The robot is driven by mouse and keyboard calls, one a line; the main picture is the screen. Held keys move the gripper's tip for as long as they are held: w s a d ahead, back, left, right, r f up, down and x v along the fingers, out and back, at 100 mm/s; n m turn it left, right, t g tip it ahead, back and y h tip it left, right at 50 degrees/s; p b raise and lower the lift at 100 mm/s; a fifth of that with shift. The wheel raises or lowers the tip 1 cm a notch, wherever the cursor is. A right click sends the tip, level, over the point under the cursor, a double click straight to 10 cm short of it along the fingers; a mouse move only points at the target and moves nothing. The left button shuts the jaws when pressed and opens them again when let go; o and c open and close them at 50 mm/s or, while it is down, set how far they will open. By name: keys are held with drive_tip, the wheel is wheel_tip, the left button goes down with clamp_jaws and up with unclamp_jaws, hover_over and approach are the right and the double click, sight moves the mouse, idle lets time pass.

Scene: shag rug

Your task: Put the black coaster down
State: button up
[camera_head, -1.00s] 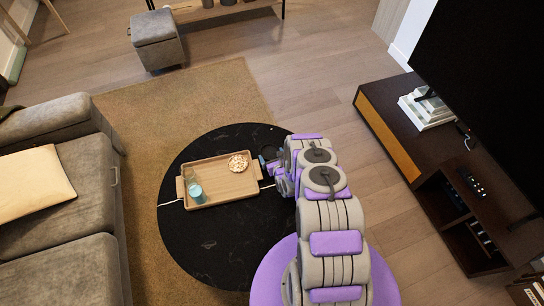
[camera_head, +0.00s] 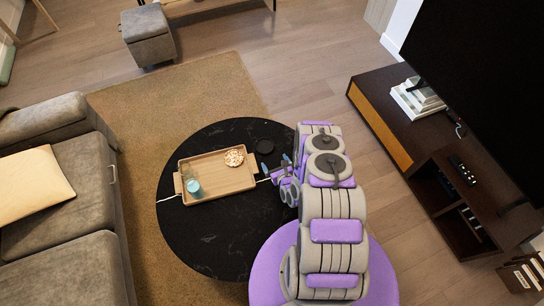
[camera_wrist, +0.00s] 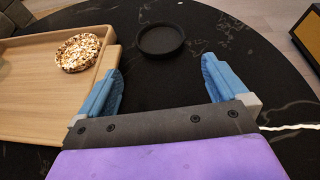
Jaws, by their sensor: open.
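The black coaster (camera_wrist: 160,40) lies flat on the black round table, a shallow round dish with a raised rim. It also shows in the head view (camera_head: 264,147), beyond the tray's right end. My gripper (camera_wrist: 160,82) is open, its two blue fingers spread wide with nothing between them. In the wrist view the coaster is ahead of the fingertips, apart from them. In the head view my gripper (camera_head: 275,168) is low over the table, on the near side of the coaster.
A grey sofa (camera_head: 85,190) stands left; a dark TV stand (camera_head: 425,165) stands right.

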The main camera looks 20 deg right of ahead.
drive_tip(key=shift+s+r, duration=0.15)
drive_tip(key=shift+s, duration=0.05)
drive_tip(key=w+d+r+n+g, duration=0.1)
drive_tip(key=w+r+n+g, duration=0.25)
drive_tip(key=r+n, duration=0.5)
drive_tip(key=w+d+r+n+g, duration=0.15)
drive_tip(key=w+r+n, duration=0.35)
drive_tip(key=r, duration=0.7)
drive_tip(key=s+a+r+n+g, duration=0.25)
drive_tip(key=s+r+n, duration=0.2)
drive_tip(key=r, duration=0.55)
drive_tip(key=s+a+r+n+g, duration=0.3)
drive_tip(key=s+r+n, duration=0.3)
drive_tip(key=r, duration=0.4)
drive_tip(key=s+a+r+n+g, duration=0.1)
drive_tip(key=s+r, duration=0.4)
drive_tip(key=s, duration=0.6)
drive_tip(key=s+a+r+n+g, duration=0.2)
drive_tip(key=s+a+r+n, duration=0.2)
drive_tip(key=s, duration=0.7)
drive_tip(key=s+a+r+n+g, duration=0.1)
drive_tip(key=s+a+r+n, duration=0.1)
drive_tip(key=s+r+n, duration=0.4)
drive_tip(key=s, duration=0.5)
drive_tip(key=shift+a+r+g, duration=0.3)
drive_tip(key=shift+a+g, duration=0.05)
